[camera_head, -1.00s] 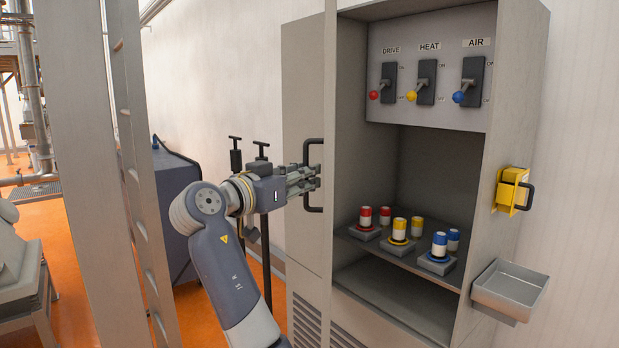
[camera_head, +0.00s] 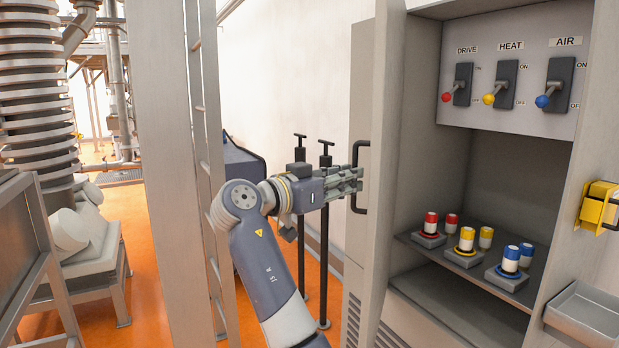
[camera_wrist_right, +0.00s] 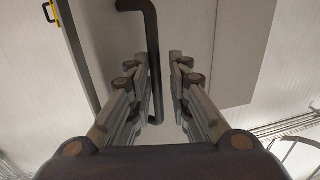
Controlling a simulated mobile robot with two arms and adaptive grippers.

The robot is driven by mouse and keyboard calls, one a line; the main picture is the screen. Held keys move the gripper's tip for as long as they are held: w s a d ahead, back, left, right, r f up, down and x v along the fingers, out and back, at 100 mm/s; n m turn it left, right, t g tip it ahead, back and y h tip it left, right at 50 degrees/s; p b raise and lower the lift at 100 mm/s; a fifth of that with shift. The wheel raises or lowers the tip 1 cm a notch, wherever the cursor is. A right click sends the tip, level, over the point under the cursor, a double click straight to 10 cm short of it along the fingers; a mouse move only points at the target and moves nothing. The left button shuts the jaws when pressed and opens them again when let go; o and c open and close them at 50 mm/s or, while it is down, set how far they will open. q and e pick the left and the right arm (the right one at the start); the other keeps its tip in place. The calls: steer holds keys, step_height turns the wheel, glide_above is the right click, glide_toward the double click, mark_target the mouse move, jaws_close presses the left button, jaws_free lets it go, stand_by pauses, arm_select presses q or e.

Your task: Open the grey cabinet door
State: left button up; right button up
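The grey cabinet (camera_head: 394,120) stands at the right in the head view, and its shelved interior is in plain sight. A narrow grey panel (camera_head: 361,75) at its left side carries a dark upright bar handle (camera_head: 354,178). My right gripper (camera_head: 360,180) is level with the middle of this handle. In the right wrist view the handle (camera_wrist_right: 153,45) runs between the fingers of my right gripper (camera_wrist_right: 158,85). Gaps show on both sides of the bar, so the fingers are open around it. My left gripper is out of view.
Inside the cabinet are DRIVE, HEAT and AIR switches (camera_head: 503,85) and several red, yellow and blue capped pieces on a shelf (camera_head: 415,240). A yellow box (camera_head: 597,205) and grey tray (camera_head: 588,317) are at the right. A grey post (camera_head: 170,150) stands left of my arm.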

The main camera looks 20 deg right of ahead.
steer(key=w+a+p, duration=0.2)
steer(key=w+a, duration=0.1)
steer(key=a, duration=0.3)
steer(key=shift+w+a, duration=0.15)
steer(key=shift+a, duration=0.05)
stand_by(0.4)
